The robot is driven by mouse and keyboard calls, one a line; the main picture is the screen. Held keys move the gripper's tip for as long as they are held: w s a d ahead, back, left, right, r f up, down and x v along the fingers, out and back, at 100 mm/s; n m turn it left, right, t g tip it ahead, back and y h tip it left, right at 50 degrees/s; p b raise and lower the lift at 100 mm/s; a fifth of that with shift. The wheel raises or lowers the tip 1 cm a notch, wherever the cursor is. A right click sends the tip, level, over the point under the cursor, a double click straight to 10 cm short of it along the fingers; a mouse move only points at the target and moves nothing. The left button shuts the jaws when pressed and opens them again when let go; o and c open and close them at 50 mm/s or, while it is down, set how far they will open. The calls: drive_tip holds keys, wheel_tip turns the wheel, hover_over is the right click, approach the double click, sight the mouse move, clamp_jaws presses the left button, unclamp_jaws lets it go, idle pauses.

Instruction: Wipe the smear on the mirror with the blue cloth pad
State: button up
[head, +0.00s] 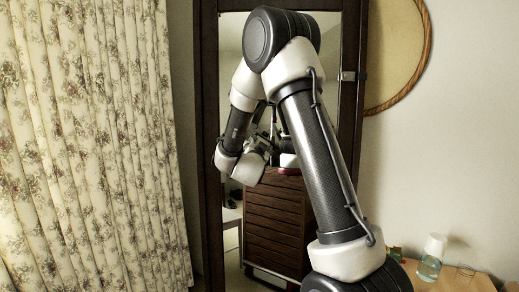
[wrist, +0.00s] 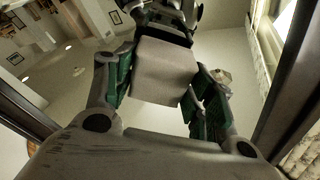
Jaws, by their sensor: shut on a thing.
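The mirror (head: 232,55) stands upright in a dark wood frame, and my arm crosses in front of much of it. My gripper (head: 262,143) is close to the glass, small and partly hidden by my wrist. In the wrist view my gripper (wrist: 160,78) has its green and grey fingers on both sides of a pale greyish block, the pad (wrist: 165,70), and is shut on it. No blue shows on the side facing the camera. I cannot make out the smear. I cannot tell whether the pad touches the glass.
The dark mirror frame (head: 210,200) bounds the glass on both sides. A flowered curtain (head: 90,130) hangs at the left. A round wood-rimmed panel (head: 393,50) is on the right wall. A small table (head: 455,283) at lower right holds a bottle (head: 430,262). The mirror reflects a slatted dresser.

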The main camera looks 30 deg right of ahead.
drive_tip(key=shift+x, duration=0.95)
drive_tip(key=shift+f, duration=0.1)
